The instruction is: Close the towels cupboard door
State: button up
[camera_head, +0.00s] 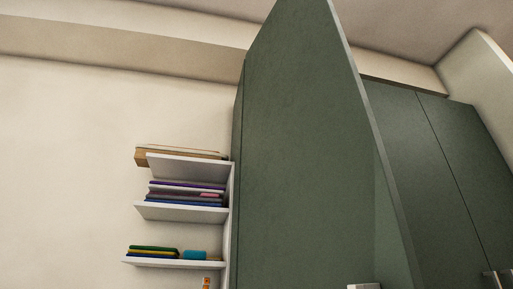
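A tall dark green cupboard door (305,150) stands swung out toward me in the middle of the view. Its free edge runs from the top middle down to the lower right. A pale handle (364,286) shows at the bottom edge of the picture, low on this door. The inside of the cupboard and any towels are hidden from this angle. My gripper is not in the picture.
White wall shelves (180,212) with folded or stacked coloured items stand left of the door. Further green cupboard doors (455,170) look shut on the right, with handles (497,279) at the lower right. The left wall is bare.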

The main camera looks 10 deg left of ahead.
aim_at(321, 207)
jog(key=k+j, duration=0.65)
jog(key=j, duration=0.15)
jog(key=k+j+z, duration=0.15)
jog(key=k+j, duration=0.45)
jog(key=j, duration=0.25)
jog(key=i+j+u, duration=0.1)
jog(key=u, duration=0.25)
